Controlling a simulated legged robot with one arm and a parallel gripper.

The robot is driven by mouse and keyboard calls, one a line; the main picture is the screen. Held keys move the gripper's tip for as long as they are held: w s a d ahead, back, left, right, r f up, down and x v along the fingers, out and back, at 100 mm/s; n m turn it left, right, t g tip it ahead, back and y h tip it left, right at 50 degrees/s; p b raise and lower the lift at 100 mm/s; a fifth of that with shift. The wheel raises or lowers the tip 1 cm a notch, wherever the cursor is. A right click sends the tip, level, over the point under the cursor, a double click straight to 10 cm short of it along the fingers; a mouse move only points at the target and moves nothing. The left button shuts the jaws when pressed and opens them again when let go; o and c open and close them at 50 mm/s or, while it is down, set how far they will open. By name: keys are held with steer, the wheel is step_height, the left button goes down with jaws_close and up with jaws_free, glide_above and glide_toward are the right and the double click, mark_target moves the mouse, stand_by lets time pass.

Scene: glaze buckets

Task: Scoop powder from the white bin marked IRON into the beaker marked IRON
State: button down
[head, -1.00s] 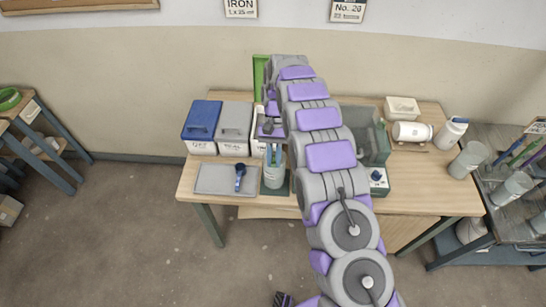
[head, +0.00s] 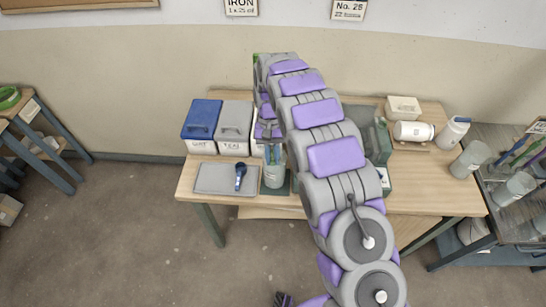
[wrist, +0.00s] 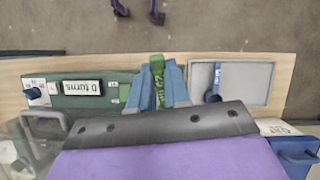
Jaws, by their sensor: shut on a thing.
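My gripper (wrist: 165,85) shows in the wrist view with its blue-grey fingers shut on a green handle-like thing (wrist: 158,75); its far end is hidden. In the head view my gripper is above the row of bins and the beaker, partly covered by my arm. A white bin (head: 257,147), third in the row, is mostly hidden by my gripper; its label is not readable. A clear beaker (head: 274,178) stands upright in front of the bins on a dark green base. Its marking and contents cannot be read.
A bin with a blue lid (head: 201,118) and one with a grey lid (head: 235,120) stand left of the white bin. A grey tray (head: 212,180) holds a blue-handled tool (head: 240,174). White containers (head: 413,131) stand at the table's right. A green device (wrist: 85,90) shows in the wrist view.

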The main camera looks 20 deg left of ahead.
steer(key=shift+w+d+f+n+t+b, duration=0.15)
steer(key=shift+d+n+t+b, duration=0.2)
steer(key=shift+n+t, duration=0.4)
steer(key=w+d+f+n+t+b, duration=0.1)
steer(key=d+f+n+t+b, duration=0.1)
steer(key=d+f+t+b, duration=0.1)
steer(key=f+t+b, duration=0.1)
steer(key=t+b, duration=0.1)
steer(key=b, duration=0.1)
steer(key=shift+w+d+f+h, duration=0.15)
steer(key=shift+d+f+h, duration=0.15)
steer(key=shift+d+h, duration=0.1)
stand_by(0.7)
steer(key=shift+a+n+t+h+b, duration=0.1)
steer(key=shift+n+t+h+b, duration=0.15)
steer(key=shift+t+h+b, duration=0.6)
steer(key=shift+a+t+h+b, duration=0.1)
steer(key=shift+t+h+b, duration=0.4)
steer(key=shift+b, duration=1.3)
